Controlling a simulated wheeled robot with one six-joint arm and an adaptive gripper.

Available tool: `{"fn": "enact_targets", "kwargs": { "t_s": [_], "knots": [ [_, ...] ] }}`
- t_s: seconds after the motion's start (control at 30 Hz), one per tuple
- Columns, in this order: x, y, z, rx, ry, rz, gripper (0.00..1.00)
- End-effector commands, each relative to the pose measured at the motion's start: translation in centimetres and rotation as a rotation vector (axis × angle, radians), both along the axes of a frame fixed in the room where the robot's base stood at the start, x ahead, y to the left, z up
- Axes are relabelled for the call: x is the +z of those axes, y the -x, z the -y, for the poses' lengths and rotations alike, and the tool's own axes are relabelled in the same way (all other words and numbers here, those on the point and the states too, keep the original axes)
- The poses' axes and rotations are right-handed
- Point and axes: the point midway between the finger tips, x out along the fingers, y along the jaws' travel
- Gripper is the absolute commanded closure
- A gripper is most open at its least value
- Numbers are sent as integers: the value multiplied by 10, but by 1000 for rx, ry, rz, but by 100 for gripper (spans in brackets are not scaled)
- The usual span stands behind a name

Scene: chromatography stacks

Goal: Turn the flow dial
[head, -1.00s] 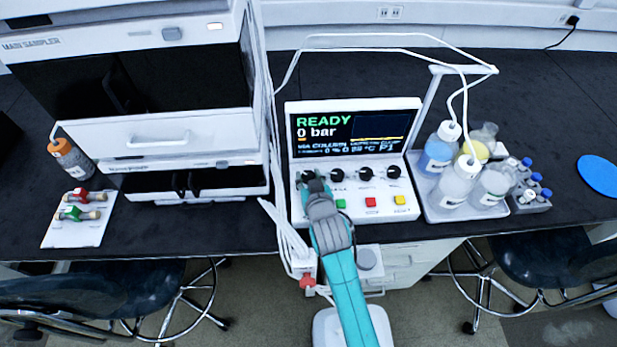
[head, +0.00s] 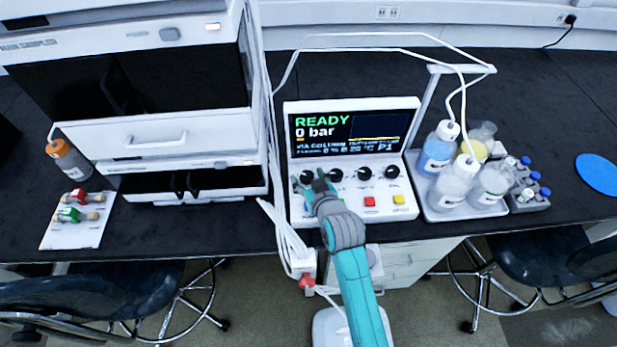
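The control panel (head: 349,215) stands on the bench with a row of dark knobs along its sloped front. The labels are too small to read, so I cannot tell which knob is the flow dial. The leftmost knob (head: 306,177) shows partly beside my gripper. The second knob (head: 335,174) is just right of my fingertips, and two more knobs (head: 364,173) (head: 392,172) stand clear. My gripper (head: 317,186) is over the left end of the row, close to the leftmost knob. Whether it touches the knob, and whether its fingers are open, is not clear.
The screen (head: 346,133) above reads READY and 0 bar. A red button (head: 370,201) and a yellow button (head: 399,199) sit below the knobs. The sampler cabinet (head: 130,110) is at left. A tray of bottles (head: 452,213) stands at right, with tubing overhead.

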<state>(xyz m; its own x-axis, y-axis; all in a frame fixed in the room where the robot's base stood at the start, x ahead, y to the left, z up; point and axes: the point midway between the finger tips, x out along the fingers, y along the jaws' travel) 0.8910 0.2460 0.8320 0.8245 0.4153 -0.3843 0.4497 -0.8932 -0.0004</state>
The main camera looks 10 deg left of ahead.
Motion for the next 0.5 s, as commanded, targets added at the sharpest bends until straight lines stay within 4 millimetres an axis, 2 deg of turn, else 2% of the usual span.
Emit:
{"fn": "enact_targets", "kwargs": {
  "t_s": [0.27, 0.5],
  "knots": [
    [3, 7, 4, -1, 0, 1, 35],
    [19, 41, 22, -2, 1, 0, 35]
  ]
}}
